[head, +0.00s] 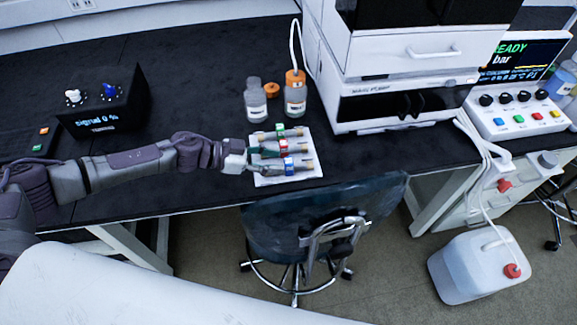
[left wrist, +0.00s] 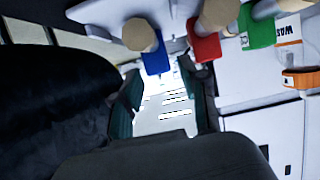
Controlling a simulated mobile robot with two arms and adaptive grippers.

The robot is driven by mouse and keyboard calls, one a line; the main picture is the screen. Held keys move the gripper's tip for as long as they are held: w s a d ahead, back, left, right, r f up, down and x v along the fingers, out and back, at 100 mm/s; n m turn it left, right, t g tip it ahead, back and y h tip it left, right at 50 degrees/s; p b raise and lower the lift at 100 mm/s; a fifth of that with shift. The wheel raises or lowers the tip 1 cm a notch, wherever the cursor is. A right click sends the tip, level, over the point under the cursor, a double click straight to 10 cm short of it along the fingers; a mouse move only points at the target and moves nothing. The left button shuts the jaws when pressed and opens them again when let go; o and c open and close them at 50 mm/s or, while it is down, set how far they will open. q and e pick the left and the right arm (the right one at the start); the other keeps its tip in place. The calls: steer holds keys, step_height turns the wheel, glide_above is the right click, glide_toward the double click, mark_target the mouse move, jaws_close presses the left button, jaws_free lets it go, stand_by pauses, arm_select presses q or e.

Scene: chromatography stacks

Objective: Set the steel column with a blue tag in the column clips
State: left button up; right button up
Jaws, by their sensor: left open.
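The steel column with a blue tag (head: 289,166) lies on a white tray (head: 262,181), nearest the table's front edge. In the left wrist view, its blue tag (left wrist: 157,58) and tan end show just beyond my fingers. My left gripper (head: 257,160) is at the tray's left side, close to the columns' left ends. In the left wrist view the left gripper (left wrist: 167,105) is open, with nothing between its fingers. Whether a finger touches a column cannot be told. The clips cannot be made out clearly; dark shapes (head: 405,105) show in the instrument's lower recess.
Columns with red (head: 284,146) and green (head: 280,130) tags lie beside the blue-tagged one. Two bottles (head: 256,100) (head: 295,100) stand behind the tray. The instrument stack (head: 400,60) stands to the right. A chair (head: 310,215) is in front.

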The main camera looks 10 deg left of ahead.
mark_target(289, 163)
arm_select(q)
steer(key=x, duration=0.5)
steer(key=shift+s, duration=0.2)
arm_select(e)
steer(key=shift+w+d+r, duration=0.1)
steer(key=shift+d+r, duration=0.05)
steer(key=shift+d, duration=0.2)
arm_select(q)
jaws_close()
steer(key=shift+r, duration=0.1)
